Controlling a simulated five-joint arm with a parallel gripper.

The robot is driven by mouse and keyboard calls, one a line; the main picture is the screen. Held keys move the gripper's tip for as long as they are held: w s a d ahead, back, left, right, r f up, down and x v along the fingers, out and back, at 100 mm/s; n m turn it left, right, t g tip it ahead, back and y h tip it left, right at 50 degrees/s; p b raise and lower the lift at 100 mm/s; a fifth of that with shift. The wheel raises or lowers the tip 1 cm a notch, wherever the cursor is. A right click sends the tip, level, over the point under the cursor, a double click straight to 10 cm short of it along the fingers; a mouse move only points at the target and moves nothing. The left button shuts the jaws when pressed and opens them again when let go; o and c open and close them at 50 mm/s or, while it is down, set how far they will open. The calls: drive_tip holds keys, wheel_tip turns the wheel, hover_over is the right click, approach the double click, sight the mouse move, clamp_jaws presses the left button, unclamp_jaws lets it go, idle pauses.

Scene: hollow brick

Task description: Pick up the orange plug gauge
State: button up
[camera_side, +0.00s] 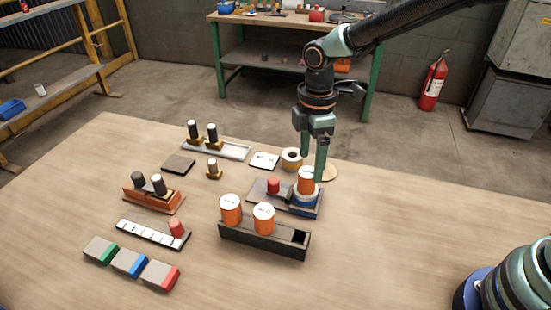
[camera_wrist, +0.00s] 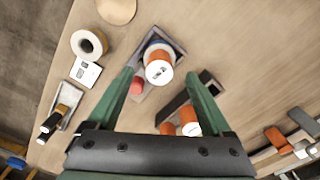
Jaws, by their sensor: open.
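An orange cylinder with a white top (camera_side: 306,181), matching the orange plug gauge, stands upright on a blue and white round base on a dark stand. In the wrist view the orange gauge (camera_wrist: 159,68) shows between and beyond the fingertips. My gripper (camera_side: 312,166) is open and points down, its fingers at the gauge's top; contact cannot be told. In the wrist view my gripper (camera_wrist: 161,76) holds nothing. Two similar orange cylinders, one left (camera_side: 230,209) and one right (camera_side: 264,218), stand in a dark holder (camera_side: 240,238).
The dark holder has an empty square slot at its right end. A small red cylinder (camera_side: 273,185) stands left of the gauge. A tape roll (camera_side: 291,158) and white card (camera_side: 265,160) lie behind. An orange block holder (camera_side: 153,200) is left.

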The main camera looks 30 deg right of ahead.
sight(308, 172)
drive_tip(key=f, duration=0.5)
drive_tip(key=shift+a, duration=0.2)
drive_tip(key=shift+r, duration=0.1)
clamp_jaws()
